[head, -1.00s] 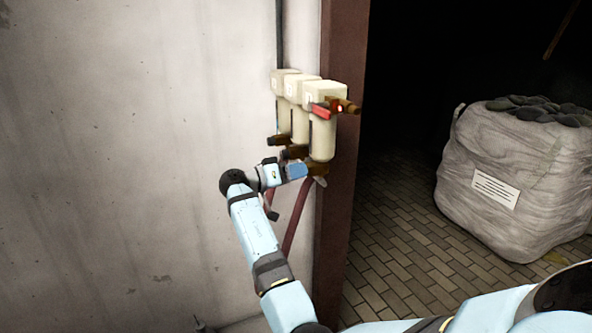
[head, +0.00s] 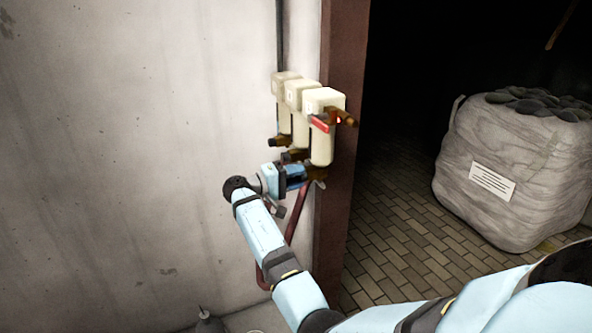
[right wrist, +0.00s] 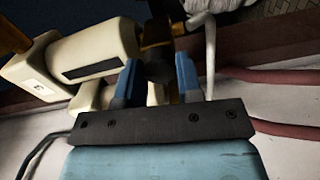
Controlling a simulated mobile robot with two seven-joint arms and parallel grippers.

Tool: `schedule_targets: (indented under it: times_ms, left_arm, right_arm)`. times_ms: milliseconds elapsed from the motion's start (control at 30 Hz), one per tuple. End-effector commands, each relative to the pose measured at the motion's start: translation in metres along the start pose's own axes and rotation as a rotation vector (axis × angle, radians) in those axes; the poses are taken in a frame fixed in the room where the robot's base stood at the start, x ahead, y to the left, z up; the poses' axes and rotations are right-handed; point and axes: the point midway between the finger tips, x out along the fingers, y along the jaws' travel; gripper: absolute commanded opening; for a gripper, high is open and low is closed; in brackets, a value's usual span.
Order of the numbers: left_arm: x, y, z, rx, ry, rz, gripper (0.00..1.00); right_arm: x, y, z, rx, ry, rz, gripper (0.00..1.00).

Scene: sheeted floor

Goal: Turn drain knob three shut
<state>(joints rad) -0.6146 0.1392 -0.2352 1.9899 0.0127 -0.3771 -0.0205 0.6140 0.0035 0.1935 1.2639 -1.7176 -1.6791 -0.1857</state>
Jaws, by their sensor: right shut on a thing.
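Three cream filter housings hang in a row on the wall. The nearest housing (head: 322,140) has a red lever (head: 319,124) at its top, and it also shows in the right wrist view (right wrist: 95,55). A dark brass drain knob (head: 316,173) sits at its lower end. My right gripper (head: 303,176) reaches it from the left. In the right wrist view, the two blue fingers of my right gripper (right wrist: 158,80) are on either side of the dark drain knob (right wrist: 157,66), shut on it. The fingers partly hide the knob. My left gripper is not in view.
The middle housing (head: 299,96) and the far housing (head: 284,88) stand close behind. A dark red hose (head: 297,215) hangs below. A brown door post (head: 341,200) stands right beside the housings. A large wrapped sack (head: 510,170) stands on the tiled floor beyond.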

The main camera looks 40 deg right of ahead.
Motion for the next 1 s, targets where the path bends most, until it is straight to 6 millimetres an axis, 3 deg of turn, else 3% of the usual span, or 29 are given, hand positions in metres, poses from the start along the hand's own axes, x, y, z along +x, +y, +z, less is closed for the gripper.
schedule_targets:
  times_ms: [300,833,867,933,1000]
  left_arm:
    - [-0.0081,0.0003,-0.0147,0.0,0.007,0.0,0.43]
    - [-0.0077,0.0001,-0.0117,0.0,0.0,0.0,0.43]
    - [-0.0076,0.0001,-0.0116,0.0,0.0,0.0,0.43]
    - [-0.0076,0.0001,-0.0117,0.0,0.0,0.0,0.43]
    - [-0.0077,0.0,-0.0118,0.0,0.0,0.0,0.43]
  right_arm:
    - [-0.0008,-0.0002,0.0002,-0.112,0.0,-0.002,0.09]
    - [-0.0008,-0.0014,0.0003,-0.131,0.001,-0.001,0.09]
    - [-0.0008,-0.0014,0.0003,-0.131,0.001,-0.001,0.4]
    - [-0.0007,-0.0012,0.0003,-0.131,0.001,-0.001,0.56]
    - [-0.0006,-0.001,0.0002,-0.13,0.0,-0.001,0.59]
